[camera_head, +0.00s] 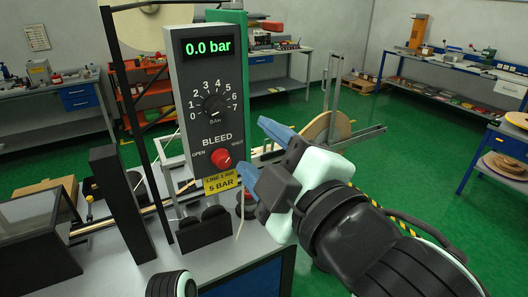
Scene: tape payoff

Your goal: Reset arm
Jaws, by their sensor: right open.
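My right gripper (254,149) comes in from the lower right. Its two blue fingers are spread apart with nothing between them. It is in front of and just right of a grey control panel (203,65). The panel's green display (207,46) reads 0.0 bar. Below it are a black pressure dial (214,105) marked 0 to 7 and a red bleed knob (221,158) between OPEN and a partly unreadable word. A yellow label (220,182) reads 5 BAR. My left gripper does not show; a dark link at the bottom edge seems to be my left arm.
A dark post (122,203) and a dark framed box (38,232) stand on the bench at left. Behind the gripper is a tan disc (327,128) on a metal frame. Workbenches (455,76) line the walls. The green floor (400,165) between is mostly clear.

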